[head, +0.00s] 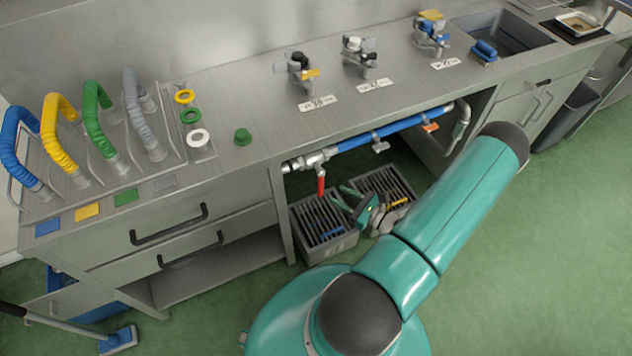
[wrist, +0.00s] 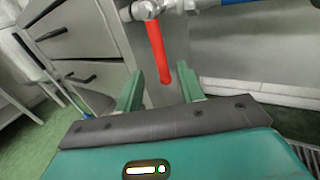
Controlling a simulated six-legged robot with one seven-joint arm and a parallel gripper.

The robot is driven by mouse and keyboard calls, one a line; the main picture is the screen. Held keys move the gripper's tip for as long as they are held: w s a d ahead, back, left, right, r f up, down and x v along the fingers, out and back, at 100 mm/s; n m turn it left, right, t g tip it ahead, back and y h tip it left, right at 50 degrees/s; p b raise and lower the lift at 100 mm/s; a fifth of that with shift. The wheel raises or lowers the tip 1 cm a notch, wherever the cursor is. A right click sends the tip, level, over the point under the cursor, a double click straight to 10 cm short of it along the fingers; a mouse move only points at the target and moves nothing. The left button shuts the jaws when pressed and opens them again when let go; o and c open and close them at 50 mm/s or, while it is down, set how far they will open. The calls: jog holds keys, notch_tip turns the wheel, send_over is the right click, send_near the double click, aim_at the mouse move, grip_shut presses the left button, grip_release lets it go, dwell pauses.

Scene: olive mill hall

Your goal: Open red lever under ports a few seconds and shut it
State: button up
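The red lever (head: 321,186) hangs down from a metal valve (head: 313,160) on the pipe under the bench top. In the wrist view the red lever (wrist: 158,50) points down and lies between and beyond the fingertips. The ports (head: 300,70) are small valve fittings with labels on the bench above. My gripper (head: 347,198) is below the pipe, to the right of the lever in the head view. Its two green fingers are spread apart and empty in the wrist view (wrist: 160,92). Whether a finger touches the lever cannot be told.
A blue pipe (head: 385,130) runs right from the valve, with a grey handle (head: 379,143) and an orange handle (head: 429,127). Grey slotted crates (head: 335,245) stand on the floor below. Drawers (head: 180,235) are at the left. Open green floor lies at the right.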

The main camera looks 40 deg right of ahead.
aim_at(321, 183)
jog(key=x, duration=1)
jog(key=shift+c, duration=0.5)
grip_shut()
